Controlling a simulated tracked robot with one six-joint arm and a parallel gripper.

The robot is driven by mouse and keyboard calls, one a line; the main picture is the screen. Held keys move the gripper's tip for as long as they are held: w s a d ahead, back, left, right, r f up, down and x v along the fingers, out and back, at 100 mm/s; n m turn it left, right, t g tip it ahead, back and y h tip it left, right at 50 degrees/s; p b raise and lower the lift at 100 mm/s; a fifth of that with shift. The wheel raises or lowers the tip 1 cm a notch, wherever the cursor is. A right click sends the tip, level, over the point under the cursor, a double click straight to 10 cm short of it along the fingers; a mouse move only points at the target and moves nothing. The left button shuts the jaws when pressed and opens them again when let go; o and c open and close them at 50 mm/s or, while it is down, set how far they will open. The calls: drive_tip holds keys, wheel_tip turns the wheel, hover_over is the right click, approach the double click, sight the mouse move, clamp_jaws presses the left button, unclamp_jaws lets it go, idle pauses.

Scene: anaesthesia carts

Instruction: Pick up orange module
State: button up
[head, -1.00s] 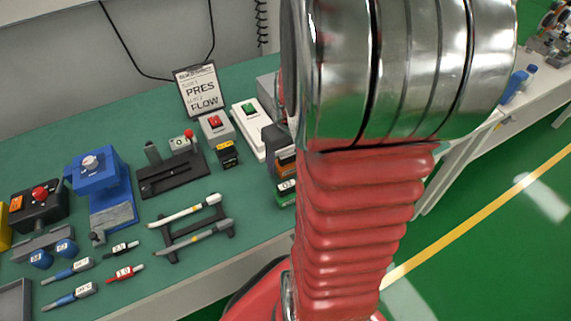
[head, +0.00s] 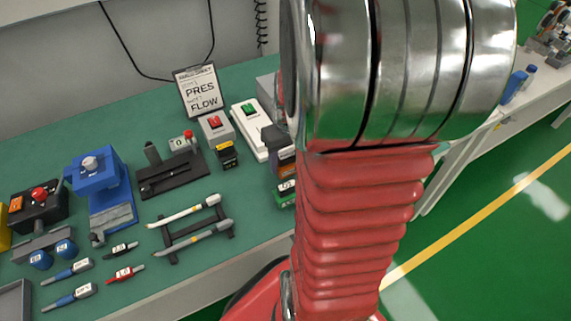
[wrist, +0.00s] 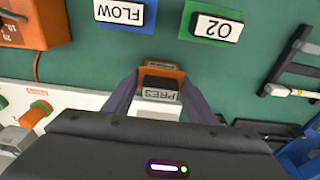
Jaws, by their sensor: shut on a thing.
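The orange module (wrist: 165,70), with a dark top part and a PRES label, sits between the fingers of my gripper (wrist: 161,83) in the wrist view. My gripper is shut on it. In the head view the orange module (head: 287,157) shows only as a sliver beside my arm, below the dark gripper (head: 273,136). My arm hides the rest of it there. Whether its underside is clear of the bench cannot be told.
A green O2 module (wrist: 211,27) and a blue FLOW module (wrist: 125,12) stand close to the orange one on the green bench. A white unit with a green switch (head: 249,112) and a grey box with a red switch (head: 215,124) are to the left.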

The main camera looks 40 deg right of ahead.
sight(287, 155)
drive_tip(key=shift+r, duration=0.1)
wheel_tip(287, 155, up, 10)
drive_tip(key=shift+f, duration=0.2)
drive_tip(key=shift+r, duration=0.15)
drive_tip(key=shift+s, duration=0.1)
idle(0.7)
